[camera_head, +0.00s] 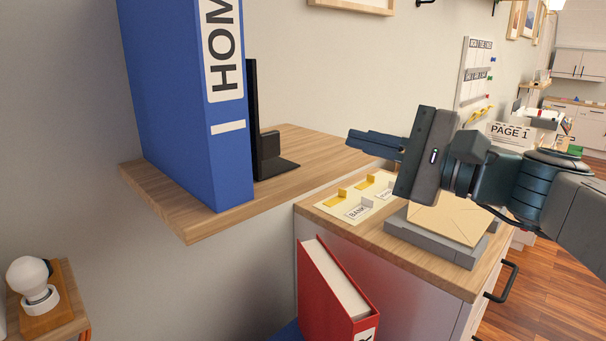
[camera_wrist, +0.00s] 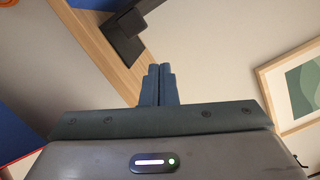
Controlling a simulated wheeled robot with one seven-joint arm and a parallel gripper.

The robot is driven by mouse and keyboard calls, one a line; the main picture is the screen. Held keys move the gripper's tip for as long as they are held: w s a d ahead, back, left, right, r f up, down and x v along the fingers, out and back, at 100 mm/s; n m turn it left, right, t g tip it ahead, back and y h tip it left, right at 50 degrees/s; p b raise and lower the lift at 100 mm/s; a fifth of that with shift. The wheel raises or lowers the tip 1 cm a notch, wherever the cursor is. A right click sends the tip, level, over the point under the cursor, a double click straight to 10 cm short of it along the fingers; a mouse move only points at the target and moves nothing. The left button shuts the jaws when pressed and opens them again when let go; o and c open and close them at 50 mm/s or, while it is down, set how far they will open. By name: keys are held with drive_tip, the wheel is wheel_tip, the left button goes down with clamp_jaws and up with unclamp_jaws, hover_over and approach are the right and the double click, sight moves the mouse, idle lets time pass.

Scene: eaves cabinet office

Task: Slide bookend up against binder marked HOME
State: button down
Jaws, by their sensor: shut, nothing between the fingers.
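The blue binder marked HOME (camera_head: 180,100) stands upright on the wooden shelf (camera_head: 190,222), its label facing me. The black bookend (camera_head: 281,167), an upright plate with a flat foot, stands just right of the binder, its plate partly hidden behind it. I cannot tell whether they touch. The bookend also shows in the wrist view (camera_wrist: 124,42), near a blue edge at the top. My gripper (camera_head: 352,140) is shut and empty, pointing left, to the right of the bookend and apart from it. Its fingertips show together in the wrist view (camera_wrist: 160,68).
A cabinet (camera_head: 375,230) stands right of the shelf, below my gripper. On it are a cream tray (camera_head: 347,203) with labels and a grey stand with a tan envelope (camera_head: 445,222). A red binder (camera_head: 325,290) stands below the shelf. A lamp (camera_head: 30,278) is lower left.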

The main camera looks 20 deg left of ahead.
drive_tip(key=w+a+n, duration=0.1)
drive_tip(key=a+n, duration=0.1)
drive_tip(key=w+a+f+n+g, duration=0.1)
drive_tip(key=w+a+n, duration=0.1)
drive_tip(key=w+a+n+b, duration=0.1)
drive_tip(key=w+a+n, duration=0.1)
drive_tip(key=shift+a+f, duration=0.25)
drive_tip(key=shift+a, duration=0.15)
drive_tip(key=s+a, duration=0.2)
drive_tip(key=shift+s+a, duration=0.15)
drive_tip(key=shift+s, duration=0.15)
drive_tip(key=shift+s+a+p, duration=0.1)
drive_tip(key=shift+s+p, duration=0.2)
drive_tip(key=shift+s, duration=0.05)
drive_tip(key=shift+a, duration=0.15)
drive_tip(key=shift+s+f, duration=0.1)
drive_tip(key=shift+s, duration=0.05)
